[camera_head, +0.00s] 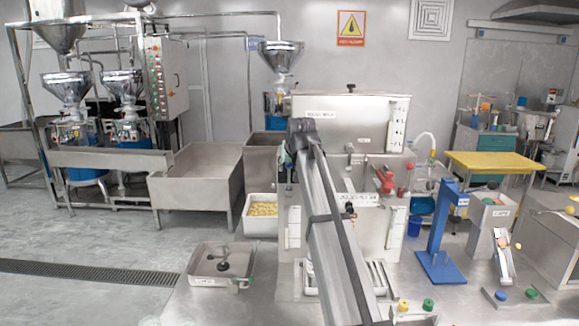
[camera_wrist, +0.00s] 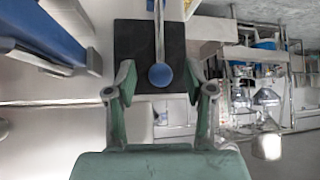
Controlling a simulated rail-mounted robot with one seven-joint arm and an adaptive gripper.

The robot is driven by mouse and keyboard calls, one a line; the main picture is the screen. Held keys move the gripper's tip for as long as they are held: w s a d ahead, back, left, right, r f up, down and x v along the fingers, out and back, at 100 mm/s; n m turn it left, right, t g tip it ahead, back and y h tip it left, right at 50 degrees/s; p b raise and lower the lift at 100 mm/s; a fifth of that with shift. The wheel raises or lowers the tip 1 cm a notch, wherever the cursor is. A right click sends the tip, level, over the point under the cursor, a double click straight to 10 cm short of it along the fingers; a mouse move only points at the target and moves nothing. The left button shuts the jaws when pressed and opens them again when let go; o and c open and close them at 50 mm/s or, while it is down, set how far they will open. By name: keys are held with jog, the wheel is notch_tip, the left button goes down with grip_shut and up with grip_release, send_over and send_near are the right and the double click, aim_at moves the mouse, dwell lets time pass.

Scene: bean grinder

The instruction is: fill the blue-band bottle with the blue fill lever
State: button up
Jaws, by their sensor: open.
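In the wrist view a blue ball knob (camera_wrist: 161,75) sits at the end of a thin metal rod, in front of a dark square panel; it looks like the blue fill lever. My gripper (camera_wrist: 160,80) is open, with its green-padded fingers on either side of the knob. I cannot tell whether either finger touches it. In the head view the filling machine (camera_head: 345,115) stands in the middle, with a red lever (camera_head: 386,181) on its front. My arm covers part of that front, and the blue lever is not clear there. I cannot make out the blue-band bottle.
A blue stand (camera_head: 437,235) rises right of the machine. Yellow and green caps (camera_head: 416,305) and a metal tray (camera_head: 221,264) lie on the front bench. A white bin (camera_head: 250,229) of yellow pieces stands left of the machine. A blue beam (camera_wrist: 45,35) crosses the wrist view's upper left.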

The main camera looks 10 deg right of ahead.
aim_at(289, 177)
jog(key=shift+x, duration=1.25)
grip_shut()
jog(key=shift+a, duration=0.1)
